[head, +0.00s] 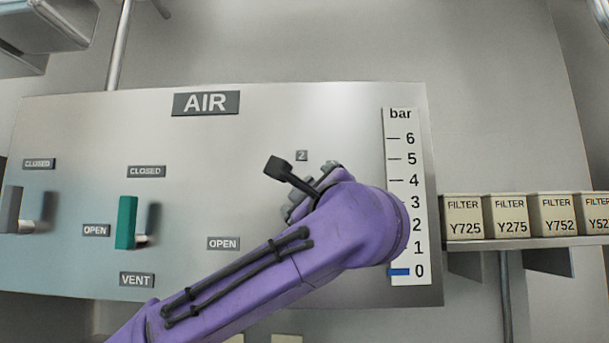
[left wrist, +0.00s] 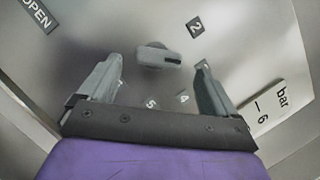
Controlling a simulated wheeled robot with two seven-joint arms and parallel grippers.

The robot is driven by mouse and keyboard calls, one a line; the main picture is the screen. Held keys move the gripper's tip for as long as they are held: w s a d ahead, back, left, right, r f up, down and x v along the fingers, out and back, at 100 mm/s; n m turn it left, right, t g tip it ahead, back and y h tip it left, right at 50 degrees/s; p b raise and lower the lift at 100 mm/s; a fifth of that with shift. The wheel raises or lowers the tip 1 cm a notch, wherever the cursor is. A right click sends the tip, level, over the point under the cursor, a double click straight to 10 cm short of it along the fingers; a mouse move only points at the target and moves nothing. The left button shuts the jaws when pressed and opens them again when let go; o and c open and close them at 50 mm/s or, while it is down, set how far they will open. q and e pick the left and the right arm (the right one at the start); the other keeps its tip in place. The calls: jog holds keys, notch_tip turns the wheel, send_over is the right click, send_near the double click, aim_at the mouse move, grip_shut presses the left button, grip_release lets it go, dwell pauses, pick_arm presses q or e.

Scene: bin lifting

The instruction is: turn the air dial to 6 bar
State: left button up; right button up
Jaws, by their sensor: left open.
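The air panel (head: 330,110) carries a white bar scale (head: 397,150) marked 0 to 6, with a blue marker (head: 399,272) at 0. In the head view my arm hides the dial, and only its number 2 label (head: 302,156) shows. In the left wrist view the grey dial knob (left wrist: 152,54) has a dark mark at its right end, with numbers 2, 4 and 5 around it. My left gripper (head: 308,190) is at the panel, and its fingers also show in the left wrist view (left wrist: 160,66), open on either side of the knob, not visibly touching it.
A green vent lever (head: 126,222) and a grey lever (head: 13,210) stand out from the panel on the left. Several filter boxes (head: 462,218) sit on a shelf (head: 480,244) at the right.

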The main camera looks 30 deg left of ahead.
aim_at(295, 194)
pick_arm(q)
jog(key=p+x, duration=0.2)
jog(key=x, duration=0.2)
jog(key=shift+w+a, duration=0.15)
jog(key=shift+a, duration=0.1)
pick_arm(e)
notch_tip(295, 194, up, 3)
jog(key=shift+r, duration=0.1)
pick_arm(q)
jog(key=shift+c, duration=0.9)
jog(key=c, duration=0.8)
jog(key=shift+c, duration=0.2)
jog(key=shift+r+b, duration=0.1)
jog(key=shift+b, duration=0.2)
pick_arm(e)
jog(key=shift+f, duration=0.3)
